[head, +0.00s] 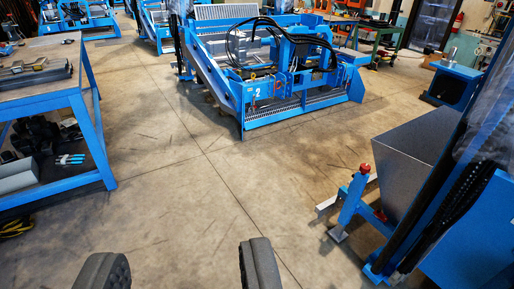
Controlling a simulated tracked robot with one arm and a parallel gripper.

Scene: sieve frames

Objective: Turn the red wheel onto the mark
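My gripper (181,254) shows at the bottom of the head view as two dark ribbed fingers set wide apart. It is open, with only bare floor visible between the fingers. A small red round part (365,169) sits on top of a blue post (350,203) at the right. It is well to the right of my gripper and apart from it. I cannot tell whether this is the red wheel. I see no mark that I can make out.
A blue machine (285,75) numbered 2 stands at the back middle. A blue workbench (85,105) with tools is at the left. A grey hopper (415,155) and blue frame stand at the right. The concrete floor (220,190) between them is clear.

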